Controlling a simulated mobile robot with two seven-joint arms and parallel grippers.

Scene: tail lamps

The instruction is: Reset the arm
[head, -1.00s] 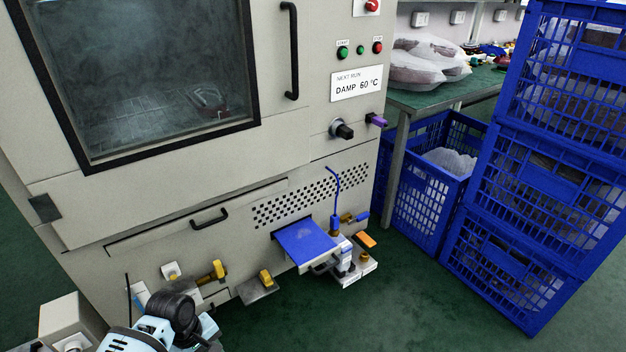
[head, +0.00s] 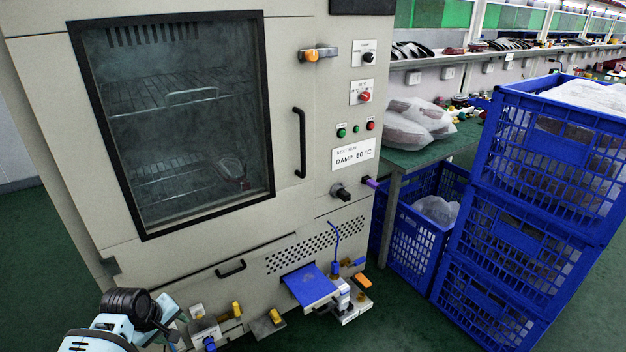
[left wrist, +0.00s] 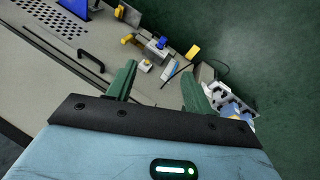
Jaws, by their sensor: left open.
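My left arm (head: 110,322) comes in at the bottom left of the head view, beside the lower front of the test cabinet. Its fingers cannot be made out there. In the left wrist view my left gripper (left wrist: 160,88) is open, with two green fingers apart and nothing between them. Beyond the fingers are the cabinet's lower fittings and the green floor. My right arm and gripper are not in view.
The beige cabinet (head: 285,200) has a shut glass door with wire racks and a lamp (head: 232,172) inside. A blue plate (head: 309,285) and yellow-handled valves stick out low at its front. Blue crates (head: 500,225) are stacked at the right. Green floor lies between.

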